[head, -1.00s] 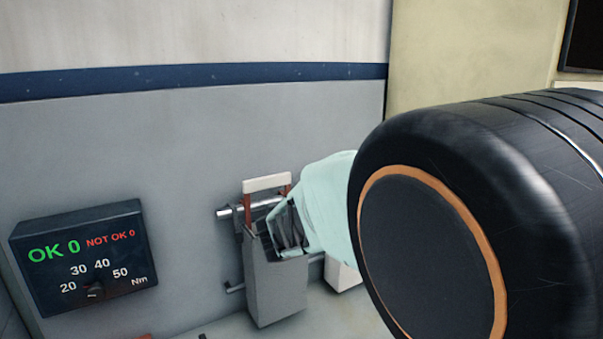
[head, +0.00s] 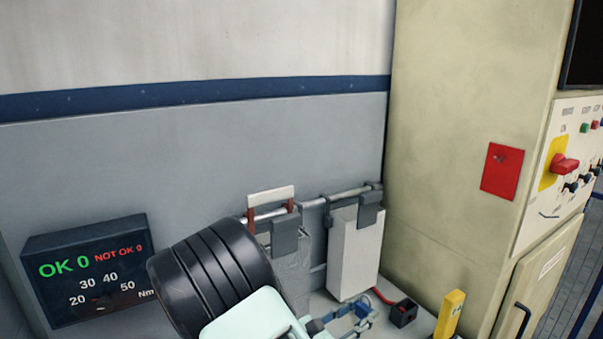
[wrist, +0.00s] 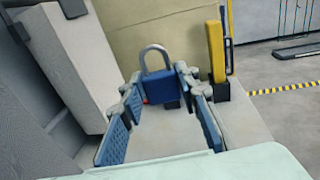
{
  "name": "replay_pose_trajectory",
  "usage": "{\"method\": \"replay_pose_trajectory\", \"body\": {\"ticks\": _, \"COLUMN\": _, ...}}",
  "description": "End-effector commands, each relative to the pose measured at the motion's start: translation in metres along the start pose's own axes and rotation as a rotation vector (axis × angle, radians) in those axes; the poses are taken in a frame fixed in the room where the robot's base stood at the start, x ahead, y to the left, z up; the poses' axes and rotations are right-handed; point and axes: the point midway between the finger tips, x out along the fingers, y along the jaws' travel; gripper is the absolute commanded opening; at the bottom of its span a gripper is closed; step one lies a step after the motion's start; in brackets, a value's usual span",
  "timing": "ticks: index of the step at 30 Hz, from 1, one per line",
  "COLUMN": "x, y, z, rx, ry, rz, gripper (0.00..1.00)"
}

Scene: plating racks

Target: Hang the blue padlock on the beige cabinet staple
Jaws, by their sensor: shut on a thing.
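The blue padlock (wrist: 157,90) with an upright silver shackle is between the fingertips of my gripper (wrist: 160,92) in the wrist view. My gripper is shut on its body, and the shackle stands clear above the fingers. In the head view my gripper (head: 350,321) is low at the middle, with the small blue padlock (head: 362,311) at its tips. The beige cabinet (head: 445,150) stands to the right, its side bearing a red plate (head: 501,172) with a small dark fitting, seemingly the staple. The padlock is apart from and lower than this plate.
A light grey bin (head: 354,255) hangs on a wall rail, beside a darker bin partly hidden by my arm. A yellow post (head: 449,313) and a small dark box (head: 403,313) with a red cable stand near the cabinet. A control panel (head: 575,160) is at right.

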Motion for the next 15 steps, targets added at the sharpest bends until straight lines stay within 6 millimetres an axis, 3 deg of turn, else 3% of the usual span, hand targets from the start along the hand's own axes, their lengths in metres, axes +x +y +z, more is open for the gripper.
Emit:
{"method": "replay_pose_trajectory", "body": {"ticks": 6, "x": -0.004, "y": -0.012, "z": -0.025, "rx": -0.003, "ry": 0.006, "rz": 0.0, "gripper": 0.0}}
{"method": "replay_pose_trajectory", "body": {"ticks": 15, "x": 0.002, "y": -0.017, "z": -0.026, "rx": -0.015, "ry": 0.008, "rz": 0.156, "gripper": 0.0}}
